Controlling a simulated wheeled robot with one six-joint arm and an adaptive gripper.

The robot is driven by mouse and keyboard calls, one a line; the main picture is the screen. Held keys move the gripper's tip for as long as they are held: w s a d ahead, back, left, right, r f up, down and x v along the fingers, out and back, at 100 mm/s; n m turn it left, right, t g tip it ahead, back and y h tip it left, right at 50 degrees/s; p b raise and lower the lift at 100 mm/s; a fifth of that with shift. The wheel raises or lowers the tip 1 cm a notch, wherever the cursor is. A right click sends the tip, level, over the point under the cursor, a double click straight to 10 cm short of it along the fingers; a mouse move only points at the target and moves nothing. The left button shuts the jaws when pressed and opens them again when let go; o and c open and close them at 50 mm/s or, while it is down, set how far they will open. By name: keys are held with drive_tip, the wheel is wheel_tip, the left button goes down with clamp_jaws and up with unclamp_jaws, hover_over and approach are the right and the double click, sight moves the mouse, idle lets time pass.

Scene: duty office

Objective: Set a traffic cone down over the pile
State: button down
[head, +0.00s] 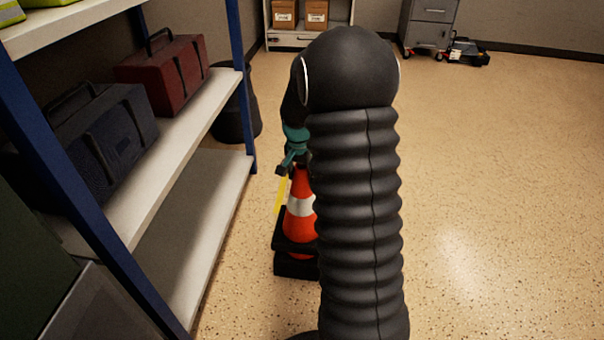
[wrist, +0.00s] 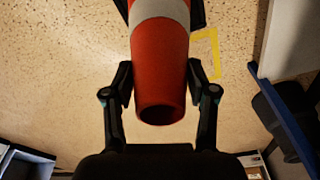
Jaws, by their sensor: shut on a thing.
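An orange traffic cone (head: 299,187) with a white band and a black base stands upright below my gripper (head: 289,168) in the head view. My arm hides its right side. In the wrist view my gripper (wrist: 160,80) has a finger on each side of the cone's narrow top (wrist: 160,65) and is shut on it. Below the held cone's base, a strip of orange and a second black base (head: 295,267) show, which look like the pile. The held cone is over it; whether it rests on it I cannot tell.
A shelf (head: 205,225) with blue posts stands close on the left, holding a red case (head: 165,75) and a dark blue case (head: 95,140). A black bin (head: 235,105) stands behind it. Yellow tape (head: 280,196) marks the floor beside the cone. The floor at right is clear.

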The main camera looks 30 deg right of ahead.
drive_tip(key=shift+f+b, duration=0.8)
drive_tip(key=shift+f, duration=0.65)
drive_tip(key=shift+c, duration=1.3)
unclamp_jaws()
drive_tip(key=shift+f, duration=0.1)
wheel_tip(320, 180, up, 12)
drive_tip(key=a, duration=0.1)
drive_tip(key=shift+s, duration=0.4)
drive_tip(key=shift+a, duration=0.1)
